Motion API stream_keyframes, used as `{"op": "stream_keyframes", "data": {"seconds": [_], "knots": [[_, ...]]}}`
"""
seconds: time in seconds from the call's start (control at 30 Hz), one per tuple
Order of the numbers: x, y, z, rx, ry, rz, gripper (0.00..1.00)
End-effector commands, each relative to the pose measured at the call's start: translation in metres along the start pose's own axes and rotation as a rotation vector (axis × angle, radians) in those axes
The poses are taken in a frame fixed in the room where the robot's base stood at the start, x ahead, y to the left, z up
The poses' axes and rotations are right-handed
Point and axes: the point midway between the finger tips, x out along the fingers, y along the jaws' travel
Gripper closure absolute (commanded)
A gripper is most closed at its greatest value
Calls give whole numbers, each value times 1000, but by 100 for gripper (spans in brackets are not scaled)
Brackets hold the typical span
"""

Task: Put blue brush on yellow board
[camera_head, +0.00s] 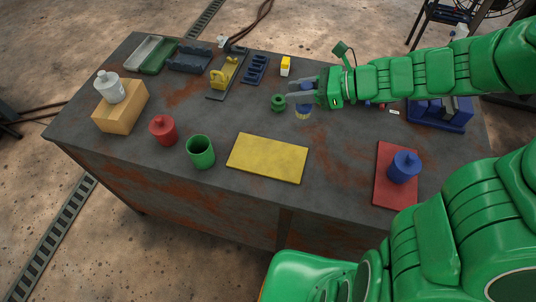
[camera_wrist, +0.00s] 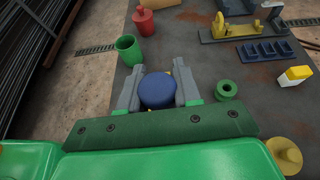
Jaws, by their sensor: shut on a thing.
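The blue brush (camera_head: 303,108) is held by my gripper (camera_head: 302,92) over the back middle of the table, with a pale yellow lower end showing beneath the blue part. In the wrist view, the round blue top of the brush (camera_wrist: 157,90) sits between the two grey fingers of my gripper (camera_wrist: 158,92), which is shut on it. The yellow board (camera_head: 267,158) lies flat and empty near the table's front edge, in front and to the left of the brush. I cannot tell whether the brush touches the table.
A green ring (camera_head: 278,102) lies just left of the brush. A green cup (camera_head: 200,151) and a red lidded pot (camera_head: 163,130) stand left of the board. A blue knobbed object (camera_head: 404,167) stands on a red board (camera_head: 382,188) at right. The tabletop between brush and yellow board is clear.

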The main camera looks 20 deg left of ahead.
Motion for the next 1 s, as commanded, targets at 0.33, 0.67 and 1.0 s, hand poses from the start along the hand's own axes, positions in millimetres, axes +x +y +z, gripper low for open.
{"op": "stream_keyframes", "data": {"seconds": [0.33, 0.67, 1.0], "knots": [[10, 136, -1, -135, -2, 335, 100], [4, 185, -6, -190, -1, 458, 100], [32, 154, -13, -190, -3, 462, 100]]}}
